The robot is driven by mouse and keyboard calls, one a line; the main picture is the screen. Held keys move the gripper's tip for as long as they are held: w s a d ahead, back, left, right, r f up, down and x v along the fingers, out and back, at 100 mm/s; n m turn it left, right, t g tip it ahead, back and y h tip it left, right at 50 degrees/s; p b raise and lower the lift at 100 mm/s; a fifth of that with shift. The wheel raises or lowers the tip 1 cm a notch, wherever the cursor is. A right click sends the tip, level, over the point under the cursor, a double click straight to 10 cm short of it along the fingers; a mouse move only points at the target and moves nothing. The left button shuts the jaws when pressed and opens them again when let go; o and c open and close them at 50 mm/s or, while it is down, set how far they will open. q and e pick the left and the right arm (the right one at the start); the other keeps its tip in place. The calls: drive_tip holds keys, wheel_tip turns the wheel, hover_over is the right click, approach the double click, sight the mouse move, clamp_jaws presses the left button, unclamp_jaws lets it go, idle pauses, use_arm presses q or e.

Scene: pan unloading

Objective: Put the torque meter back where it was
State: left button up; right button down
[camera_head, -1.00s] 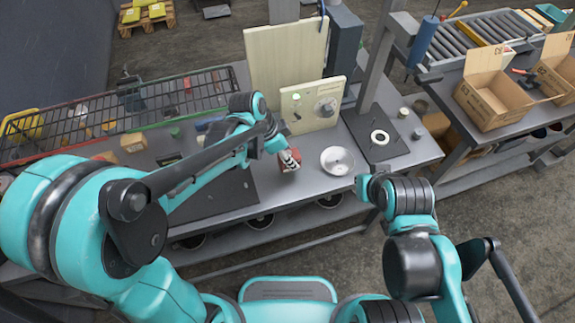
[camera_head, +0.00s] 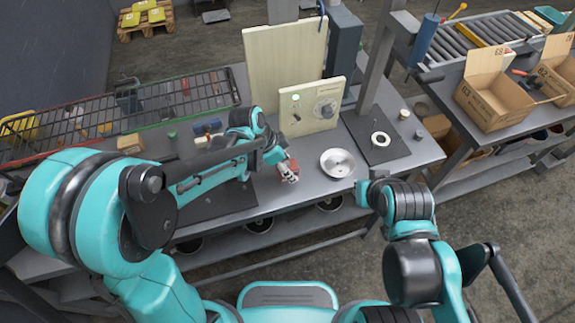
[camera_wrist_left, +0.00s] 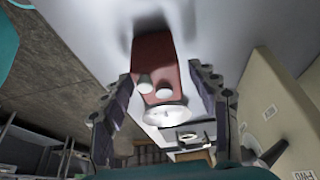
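In the head view the meter (camera_head: 284,166) is a small red patch on the workbench (camera_head: 300,191), partly hidden by my left gripper (camera_head: 288,173). My right arm is at the lower right; its gripper does not show.
A silver round dish (camera_head: 337,163) lies just right of the meter. A cream panel with a dial (camera_head: 312,105) stands behind it. A dark plate with a white ring (camera_head: 380,139) is farther right. A wire rack (camera_head: 120,110) runs along the bench's left back.

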use_arm(q)
drive_tip(key=shift+r, duration=0.35)
drive_tip(key=p+v, duration=0.4)
drive_tip(key=v, duration=0.7)
drive_tip(key=s+a+r+n+t+y, duration=0.3)
drive_tip(key=s+a+n+t+y, duration=0.1)
drive_tip(key=s+a+n, duration=0.7)
drive_tip(key=a+n+t, duration=0.1)
drive_tip(key=a+n, duration=0.1)
drive_tip(key=n, duration=0.1)
drive_tip(key=shift+a+r+t, duration=0.3)
drive_tip(key=shift+a+t, duration=0.05)
drive_tip(key=shift+t, duration=0.05)
drive_tip(key=shift+w, duration=0.1)
wheel_tip(320, 180, down, 6)
drive_tip(key=b, duration=0.5)
drive_tip(key=shift+r, duration=0.25)
